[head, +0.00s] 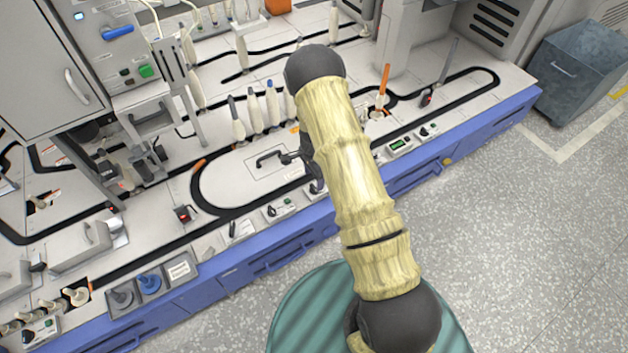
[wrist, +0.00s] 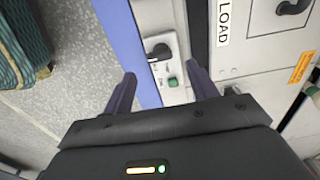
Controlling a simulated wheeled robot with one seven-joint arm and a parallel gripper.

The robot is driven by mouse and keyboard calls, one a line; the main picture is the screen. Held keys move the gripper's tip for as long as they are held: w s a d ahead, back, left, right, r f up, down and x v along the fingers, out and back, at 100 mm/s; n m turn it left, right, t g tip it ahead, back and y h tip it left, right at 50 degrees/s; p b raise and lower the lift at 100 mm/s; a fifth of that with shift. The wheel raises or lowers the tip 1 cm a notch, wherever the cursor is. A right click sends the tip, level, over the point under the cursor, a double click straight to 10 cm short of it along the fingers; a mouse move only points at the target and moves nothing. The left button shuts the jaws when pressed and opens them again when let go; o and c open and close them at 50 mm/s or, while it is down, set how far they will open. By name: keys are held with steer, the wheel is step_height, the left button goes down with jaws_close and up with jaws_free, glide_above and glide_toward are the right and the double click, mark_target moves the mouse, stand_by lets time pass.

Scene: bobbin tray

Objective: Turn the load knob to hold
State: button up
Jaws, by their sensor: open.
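The load knob (wrist: 158,52) is a black lever-like knob on a small pale control panel (wrist: 155,38), with a green button (wrist: 174,82) beside it. The small marks by the knob are too blurred to read. A white LOAD label (wrist: 224,20) lies to its right. My gripper (wrist: 164,76) is open and empty above the panel. Its fingers are on either side of the panel, with the knob ahead of the gap and apart from both. In the head view my arm hides most of the gripper, and I cannot tell surely which panel is this one.
A hatch with a black handle (head: 270,158) lies on the worktop, with several white bobbins (head: 254,112) behind it. Other small knob panels (head: 428,131) line the front edge. The blue bench front (head: 250,266) borders open grey floor (head: 540,230).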

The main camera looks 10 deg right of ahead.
mark_target(314, 187)
step_height(314, 187, up, 12)
steer(key=p, duration=0.3)
stand_by(0.4)
steer(key=s+r+n+t, duration=0.3)
steer(key=s+r+n, duration=1.1)
steer(key=s+r, duration=0.7)
step_height(314, 187, up, 32)
steer(key=p, duration=3.2)
steer(key=shift+d+f+n, duration=0.15)
steer(key=shift+f+n, duration=0.1)
steer(key=shift+n, duration=0.05)
